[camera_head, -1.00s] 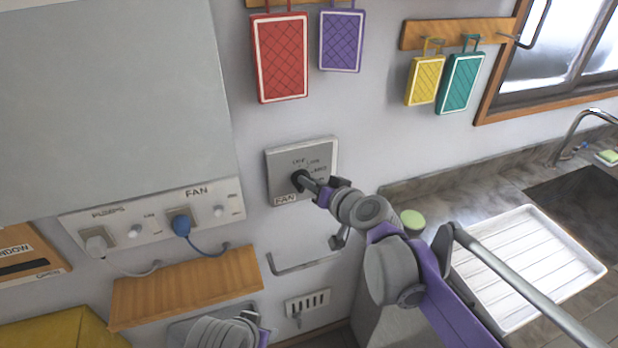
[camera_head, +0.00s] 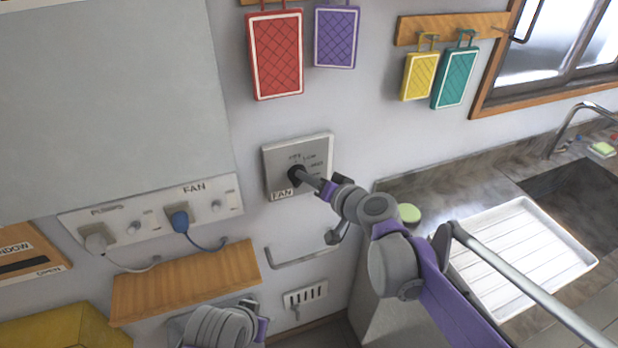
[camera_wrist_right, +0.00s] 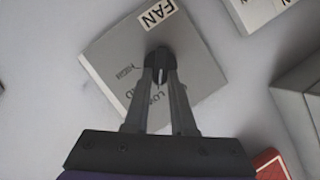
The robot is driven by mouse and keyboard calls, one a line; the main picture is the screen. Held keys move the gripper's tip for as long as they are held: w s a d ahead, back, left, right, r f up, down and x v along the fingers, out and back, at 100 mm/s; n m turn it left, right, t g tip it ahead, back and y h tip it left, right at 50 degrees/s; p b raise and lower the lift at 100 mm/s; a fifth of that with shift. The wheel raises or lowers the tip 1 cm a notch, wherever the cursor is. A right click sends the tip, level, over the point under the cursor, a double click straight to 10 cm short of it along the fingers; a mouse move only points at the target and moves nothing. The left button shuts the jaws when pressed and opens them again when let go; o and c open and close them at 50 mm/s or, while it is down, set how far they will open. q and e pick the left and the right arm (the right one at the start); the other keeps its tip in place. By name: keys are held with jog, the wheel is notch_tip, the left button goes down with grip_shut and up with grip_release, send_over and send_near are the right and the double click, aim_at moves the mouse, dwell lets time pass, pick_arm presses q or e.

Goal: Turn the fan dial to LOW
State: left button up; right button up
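The grey square fan dial plate (camera_head: 318,150), labelled FAN, is on the wall in the middle of the head view. Its dark round dial (camera_head: 295,173) is at the plate's centre, mostly covered by my right gripper (camera_head: 300,175). In the right wrist view the two fingers of my right gripper (camera_wrist_right: 160,68) close in on the dark dial at the plate (camera_wrist_right: 200,60).
A panel (camera_head: 150,228) with PUMPS and FAN plugs is on the left, above a wooden shelf (camera_head: 185,282). A rail (camera_head: 300,260) is below the plate. Red (camera_head: 276,55) and purple (camera_head: 337,37) pads hang above. A white drying tray (camera_head: 530,250) is on the right.

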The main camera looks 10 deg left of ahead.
jog(key=o, duration=0.3)
jog(key=shift+o, duration=0.2)
jog(key=v, duration=1)
jog(key=shift+s+d, duration=0.25)
jog(key=shift+d, duration=0.05)
jog(key=shift+r, duration=0.15)
